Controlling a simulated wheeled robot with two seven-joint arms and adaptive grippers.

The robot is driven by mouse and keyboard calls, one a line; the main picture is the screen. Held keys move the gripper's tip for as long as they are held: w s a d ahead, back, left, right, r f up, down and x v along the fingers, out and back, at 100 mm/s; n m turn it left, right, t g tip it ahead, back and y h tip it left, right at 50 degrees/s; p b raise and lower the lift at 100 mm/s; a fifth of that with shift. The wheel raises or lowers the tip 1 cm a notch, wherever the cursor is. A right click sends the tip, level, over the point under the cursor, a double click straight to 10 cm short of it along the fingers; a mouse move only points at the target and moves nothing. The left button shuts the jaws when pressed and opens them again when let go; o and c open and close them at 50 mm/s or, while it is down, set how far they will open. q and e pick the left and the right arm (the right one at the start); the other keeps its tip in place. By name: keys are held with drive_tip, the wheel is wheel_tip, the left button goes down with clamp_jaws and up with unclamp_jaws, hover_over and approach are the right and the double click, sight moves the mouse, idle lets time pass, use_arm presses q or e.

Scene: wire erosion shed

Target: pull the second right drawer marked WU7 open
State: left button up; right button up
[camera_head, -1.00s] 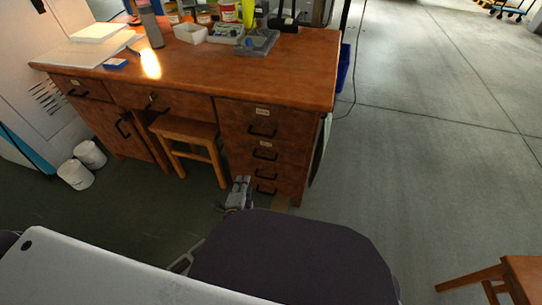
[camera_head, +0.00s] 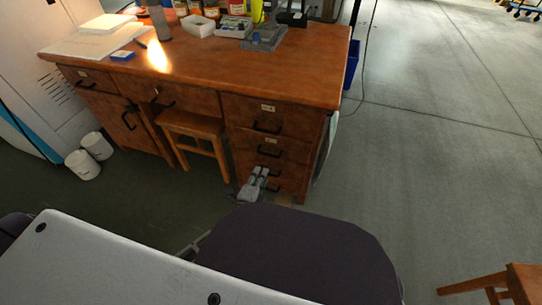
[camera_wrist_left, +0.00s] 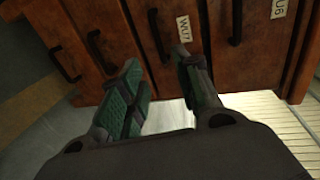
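The drawer marked WU7 (camera_wrist_left: 172,12) is the second from the top in the desk's right stack, and it looks shut. Its black bar handle (camera_wrist_left: 158,36) shows in the left wrist view; in the head view the drawer's handle (camera_head: 268,153) sits below a small label. My left gripper (camera_wrist_left: 157,62) is open and empty. Its two green-padded fingers point at the drawer fronts, with the WU7 handle just beyond and between their tips; contact is not visible. In the head view this gripper (camera_head: 261,170) is in front of the lower drawers. My right gripper is not in view.
The desk top (camera_head: 210,65) carries containers and papers. A wooden stool (camera_head: 196,125) stands in the knee space. White buckets (camera_head: 84,165) are at the left. Another wooden seat (camera_head: 505,280) is at the lower right. The floor right of the desk is open.

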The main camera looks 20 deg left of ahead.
sight(271, 155)
use_arm(q)
drive_tip(key=shift+w, duration=0.15)
drive_tip(key=shift+b+x, duration=1.3)
drive_tip(key=shift+x, duration=5.35)
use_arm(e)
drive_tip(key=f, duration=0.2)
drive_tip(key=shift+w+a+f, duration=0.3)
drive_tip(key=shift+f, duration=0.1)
use_arm(q)
drive_tip(key=shift+w, duration=0.1)
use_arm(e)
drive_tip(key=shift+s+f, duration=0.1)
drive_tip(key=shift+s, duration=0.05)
use_arm(q)
clamp_jaws()
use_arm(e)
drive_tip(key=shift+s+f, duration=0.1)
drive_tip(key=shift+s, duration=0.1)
